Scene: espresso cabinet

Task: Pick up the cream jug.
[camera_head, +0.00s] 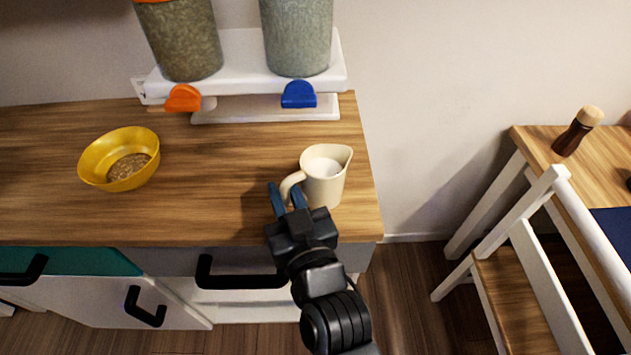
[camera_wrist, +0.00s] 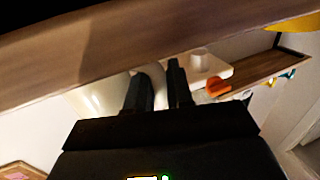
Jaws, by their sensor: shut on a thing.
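The cream jug (camera_head: 327,183) stands upright near the right end of the wooden counter, with pale contents inside and its handle on its left side. My gripper (camera_head: 285,192) reaches in from the front and is shut on the jug's handle. In the wrist view the handle (camera_wrist: 155,73) shows between the two dark fingers of my gripper (camera_wrist: 160,83), and the jug's pale body (camera_wrist: 103,101) is beside them. The fingers partly hide the handle. I cannot tell any gap between the jug's base and the counter.
A yellow bowl (camera_head: 92,168) with grainy contents stands on the counter (camera_head: 215,205) at left. Behind is a white dispenser (camera_head: 240,80) with two filled containers, an orange lever (camera_head: 183,98) and a blue lever (camera_head: 299,95). The counter's right edge is close to the jug.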

